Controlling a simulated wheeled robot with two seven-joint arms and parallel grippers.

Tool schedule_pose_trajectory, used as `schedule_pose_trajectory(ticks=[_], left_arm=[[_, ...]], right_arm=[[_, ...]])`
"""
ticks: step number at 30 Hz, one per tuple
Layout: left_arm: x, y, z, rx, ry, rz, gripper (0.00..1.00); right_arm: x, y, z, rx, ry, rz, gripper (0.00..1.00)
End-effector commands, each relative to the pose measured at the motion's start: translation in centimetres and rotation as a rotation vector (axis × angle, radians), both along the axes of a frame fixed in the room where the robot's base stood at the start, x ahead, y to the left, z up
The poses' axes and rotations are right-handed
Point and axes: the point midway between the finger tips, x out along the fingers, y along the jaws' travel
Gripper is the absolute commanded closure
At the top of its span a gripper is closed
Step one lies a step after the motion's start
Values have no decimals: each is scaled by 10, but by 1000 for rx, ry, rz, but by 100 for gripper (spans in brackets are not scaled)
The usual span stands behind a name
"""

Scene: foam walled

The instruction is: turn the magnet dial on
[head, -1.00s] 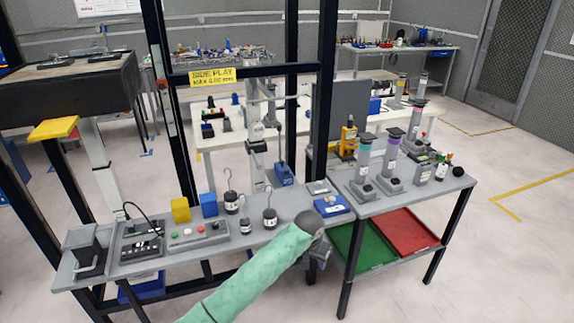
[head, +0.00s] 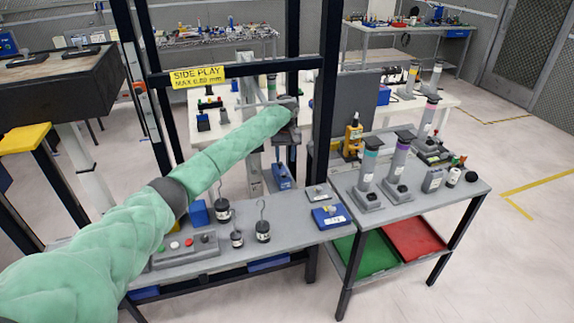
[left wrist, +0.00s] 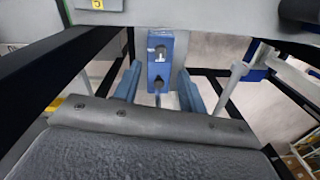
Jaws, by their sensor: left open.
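A blue magnet base (head: 283,178) stands upright behind the front bench, inside the dark frame. In the left wrist view the blue block (left wrist: 152,70) shows two dark round features on its face, one with a pale piece in it. I cannot tell which is the dial or how it is set. My left gripper (head: 287,143) is above the base in the head view. In the left wrist view its two fingers (left wrist: 158,92) are apart, one to each side of the block, and hold nothing. The right gripper is not in view.
Dark frame posts (head: 329,90) and a crossbar with a yellow side-play sign (head: 198,77) stand around the left arm. Hooked weights (head: 263,231) and a button box (head: 186,250) are on the front bench. A side table (head: 425,196) holds several cylinders on bases.

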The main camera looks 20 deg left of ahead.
Motion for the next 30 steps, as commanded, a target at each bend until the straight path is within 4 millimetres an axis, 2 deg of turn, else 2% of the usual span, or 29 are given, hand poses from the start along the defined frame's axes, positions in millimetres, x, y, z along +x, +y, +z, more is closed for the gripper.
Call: schedule_pose_trajectory(ticks=[5,18,24,30], left_arm=[[1,3,-10,0,3,9,59],[0,4,-66,-1,3,8,59],[-1,4,-76,-1,2,6,59],[-1,4,-77,0,1,6,59]], right_arm=[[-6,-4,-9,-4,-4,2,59],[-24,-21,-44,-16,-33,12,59],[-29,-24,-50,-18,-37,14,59],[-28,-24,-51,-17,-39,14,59]])
